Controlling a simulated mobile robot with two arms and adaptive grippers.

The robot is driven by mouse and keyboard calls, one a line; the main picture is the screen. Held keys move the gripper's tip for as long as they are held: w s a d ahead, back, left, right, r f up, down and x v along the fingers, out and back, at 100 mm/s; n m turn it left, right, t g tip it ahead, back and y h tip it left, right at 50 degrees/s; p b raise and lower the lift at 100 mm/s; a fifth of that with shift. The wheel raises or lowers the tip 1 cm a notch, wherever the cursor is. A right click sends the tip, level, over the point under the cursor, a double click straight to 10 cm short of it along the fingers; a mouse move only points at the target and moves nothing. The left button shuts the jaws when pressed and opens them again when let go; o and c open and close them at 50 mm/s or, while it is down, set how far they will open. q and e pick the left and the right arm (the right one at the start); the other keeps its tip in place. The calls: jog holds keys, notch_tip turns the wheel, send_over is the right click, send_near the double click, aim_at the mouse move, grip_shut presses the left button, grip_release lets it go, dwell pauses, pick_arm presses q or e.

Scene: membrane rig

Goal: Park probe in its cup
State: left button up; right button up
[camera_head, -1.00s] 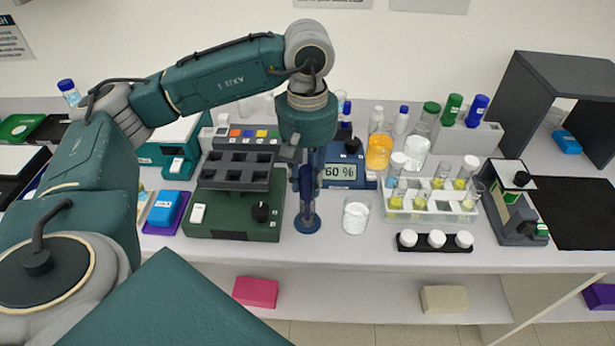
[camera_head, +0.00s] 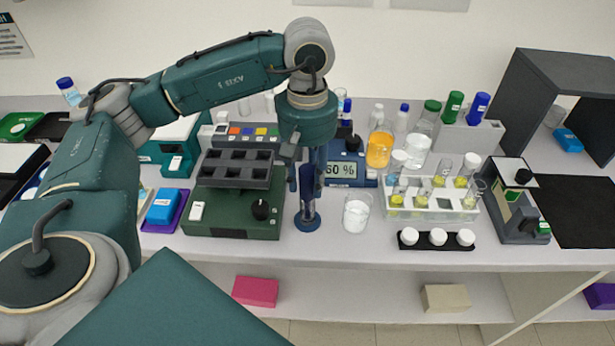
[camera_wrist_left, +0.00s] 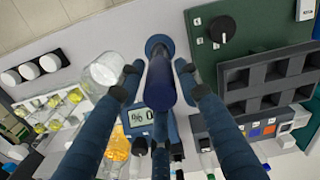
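The dark blue probe (camera_head: 307,182) stands upright in the small blue cup (camera_head: 307,222) at the front of the bench. In the left wrist view the probe (camera_wrist_left: 157,80) points toward the camera, with the cup's rim (camera_wrist_left: 158,40) at its far end. My left gripper (camera_wrist_left: 157,72) is open, with one finger on each side of the probe and a visible gap on both sides. In the head view the left gripper (camera_head: 308,158) is above the cup, around the probe's upper part. My right gripper is not in view.
A glass beaker (camera_head: 357,213) stands just right of the cup, close to one left finger in the wrist view. A green device (camera_head: 230,215) with a dark block rack is close on the left. The meter (camera_head: 345,170) is behind. A tube rack (camera_head: 430,207) stands farther right.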

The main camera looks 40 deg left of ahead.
pick_arm(q)
jog(key=shift+o, duration=0.5)
notch_tip(320, 180, up, 12)
dwell(0.3)
dwell(0.4)
